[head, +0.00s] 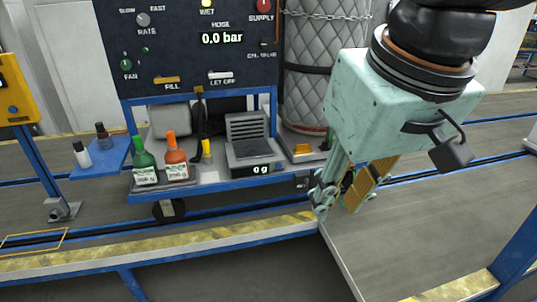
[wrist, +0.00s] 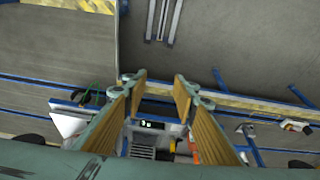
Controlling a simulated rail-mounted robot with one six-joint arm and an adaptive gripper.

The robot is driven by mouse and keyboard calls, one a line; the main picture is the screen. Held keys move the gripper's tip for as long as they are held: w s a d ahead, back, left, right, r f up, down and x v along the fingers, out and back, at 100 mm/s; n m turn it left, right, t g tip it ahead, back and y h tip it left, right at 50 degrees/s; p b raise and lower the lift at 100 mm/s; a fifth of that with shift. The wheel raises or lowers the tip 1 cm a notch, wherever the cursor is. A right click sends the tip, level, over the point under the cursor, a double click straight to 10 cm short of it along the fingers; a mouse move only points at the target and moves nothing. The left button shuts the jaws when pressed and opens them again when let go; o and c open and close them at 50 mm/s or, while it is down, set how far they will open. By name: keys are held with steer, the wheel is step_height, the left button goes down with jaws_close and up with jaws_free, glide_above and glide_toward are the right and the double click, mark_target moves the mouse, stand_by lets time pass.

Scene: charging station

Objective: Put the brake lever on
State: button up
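My gripper (head: 341,193) hangs at the right of the head view, in front of the right end of the blue-framed cart (head: 220,185). It is open and empty: the wrist view shows a clear gap between its two wood-coloured finger pads (wrist: 157,88). No part is labelled as the brake lever, and I cannot pick it out with certainty. A small dark fitting (head: 303,182) sits at the cart's right front corner, just left of the fingertips; its form is too small to tell. A dark wheel (head: 166,209) shows under the cart.
A control panel (head: 195,45) and a quilted cylinder (head: 320,75) stand behind. A yellow-striped ledge (head: 150,252) runs in front.

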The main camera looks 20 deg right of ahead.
steer(key=w+d+r+g+p, duration=0.1)
steer(key=w+d, duration=0.1)
steer(key=w, duration=0.6)
steer(key=w+d+r+p, duration=0.1)
steer(key=w+d+p, duration=0.1)
steer(key=w, duration=0.7)
steer(key=g+p, duration=0.3)
steer(key=p, duration=0.4)
glide_above(310, 189)
steer(key=f, duration=2.9)
steer(key=shift+w+d+f, duration=0.15)
steer(key=shift+w+f, duration=0.15)
steer(key=shift+f, duration=0.1)
steer(key=shift+w+d+f, duration=0.1)
steer(key=shift+d+f, duration=0.05)
steer(key=shift+f, duration=0.2)
steer(key=shift+f, duration=0.15)
steer(key=shift+f+b, duration=0.4)
steer(key=shift+f, duration=6.35)
steer(key=shift+c, duration=0.7)
